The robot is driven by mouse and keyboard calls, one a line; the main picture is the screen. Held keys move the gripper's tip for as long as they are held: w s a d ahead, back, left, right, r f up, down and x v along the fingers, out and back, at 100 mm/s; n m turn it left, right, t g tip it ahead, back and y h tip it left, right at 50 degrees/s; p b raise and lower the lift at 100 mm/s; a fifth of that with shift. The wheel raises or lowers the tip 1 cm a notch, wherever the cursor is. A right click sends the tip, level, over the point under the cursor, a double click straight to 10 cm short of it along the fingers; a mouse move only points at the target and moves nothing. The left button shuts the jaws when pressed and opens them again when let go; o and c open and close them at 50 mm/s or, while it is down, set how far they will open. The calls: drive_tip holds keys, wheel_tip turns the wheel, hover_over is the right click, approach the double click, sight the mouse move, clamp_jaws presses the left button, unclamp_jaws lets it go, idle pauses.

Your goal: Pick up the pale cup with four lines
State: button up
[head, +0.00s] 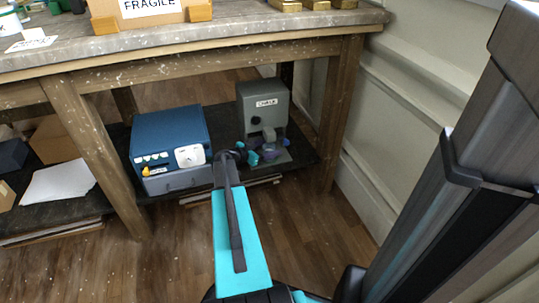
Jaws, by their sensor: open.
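I cannot make out a pale cup with four lines in the head view. My gripper (270,149) is at the end of my teal arm, low in front of the grey machine (262,104) on the lower shelf. It is small and partly hidden by my own wrist. It appears open, and I see nothing held in it. Small purplish shapes show around the gripper at the machine's base. I cannot tell whether they are part of the gripper or separate things.
A blue device (170,142) with a dial stands left of the machine on the lower shelf (120,190). The worktop (230,30) overhangs both and carries a FRAGILE box (150,12). A wooden leg (342,100) stands right of the machine. White paper (58,185) lies at left.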

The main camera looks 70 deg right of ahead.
sight(273, 146)
drive_tip(key=shift+b+x, duration=0.6)
drive_tip(key=shift+x, duration=1.45)
drive_tip(key=shift+f, duration=0.1)
drive_tip(key=c, duration=1.3)
drive_tip(key=shift+o, duration=0.2)
drive_tip(key=shift+r+p, duration=0.45)
drive_tip(key=shift+r, duration=0.3)
drive_tip(key=shift+a+r, duration=0.1)
drive_tip(key=shift+a, duration=0.15)
drive_tip(key=s+a+p, duration=0.1)
drive_tip(key=s+a, duration=0.1)
drive_tip(key=a, duration=0.6)
drive_tip(key=s+a+p, duration=0.1)
drive_tip(key=a+p, duration=0.1)
drive_tip(key=a, duration=0.7)
drive_tip(key=shift+s, duration=0.4)
